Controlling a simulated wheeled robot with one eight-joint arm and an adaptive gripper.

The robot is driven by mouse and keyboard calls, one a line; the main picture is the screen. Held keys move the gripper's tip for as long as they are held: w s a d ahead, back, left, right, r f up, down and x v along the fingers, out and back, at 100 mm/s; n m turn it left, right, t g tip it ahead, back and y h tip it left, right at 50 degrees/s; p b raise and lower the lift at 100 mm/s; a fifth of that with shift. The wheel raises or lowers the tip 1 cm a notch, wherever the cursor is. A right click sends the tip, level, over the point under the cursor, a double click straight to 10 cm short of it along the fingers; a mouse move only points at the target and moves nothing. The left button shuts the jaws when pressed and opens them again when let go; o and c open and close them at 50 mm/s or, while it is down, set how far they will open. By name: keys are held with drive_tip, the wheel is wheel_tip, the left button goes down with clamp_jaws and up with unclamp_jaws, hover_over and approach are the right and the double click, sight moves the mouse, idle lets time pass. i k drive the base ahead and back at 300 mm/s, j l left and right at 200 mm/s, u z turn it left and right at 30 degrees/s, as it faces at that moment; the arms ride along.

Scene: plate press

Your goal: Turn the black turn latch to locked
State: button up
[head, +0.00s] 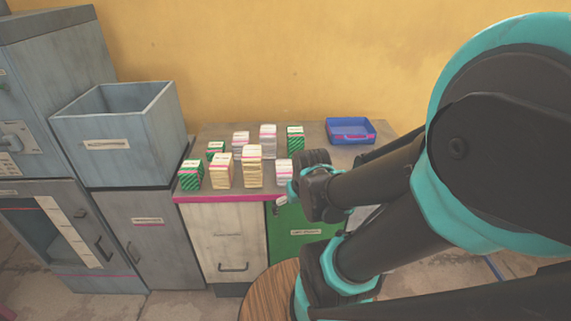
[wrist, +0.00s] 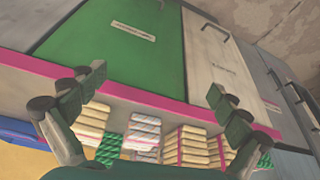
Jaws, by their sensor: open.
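My gripper (wrist: 158,85) is open and empty in the wrist view, its two fingers spread wide in front of the counter's pink edge. The green door (wrist: 110,35) lies beyond the fingers, with a white label. In the head view my arm covers much of the green door (head: 293,238). A small dark piece shows at the door's upper left; I cannot tell whether it is the black turn latch or a fingertip. I cannot make out the latch clearly in either view, nor its setting.
Several stacks of wrapped packs (head: 252,165) stand on the counter above the doors. A blue tray (head: 350,139) sits at the back right. A white door (head: 225,236) is left of the green one. A grey open bin (head: 115,152) stands farther left. A round wooden top (head: 262,296) is low in front.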

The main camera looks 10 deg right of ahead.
sight(81, 213)
drive_tip(key=u, duration=1.6)
